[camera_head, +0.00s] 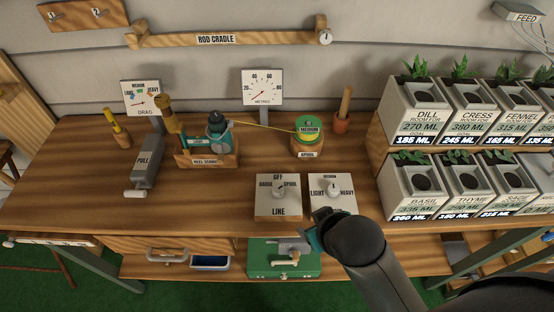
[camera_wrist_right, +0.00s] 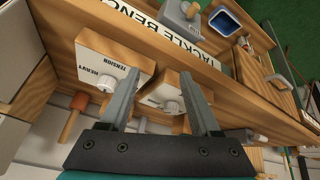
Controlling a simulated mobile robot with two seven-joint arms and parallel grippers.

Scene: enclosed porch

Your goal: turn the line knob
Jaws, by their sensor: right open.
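The line knob (camera_head: 279,191) is a small round knob on a white-topped wooden block marked LINE, with OFF at the top and SPOOL at the right. Its setting is too small to read surely. My right gripper (camera_head: 304,231) is open near the bench's front edge, just below the LINE and tension blocks. I see no contact with the knob. My left gripper is out of view.
The tension block (camera_head: 345,203) stands close to the right of the LINE block. Behind are a spool (camera_head: 308,133), a reel on its stand (camera_head: 217,135) and a metres dial (camera_head: 262,88). Planters (camera_head: 407,125) fill the right side.

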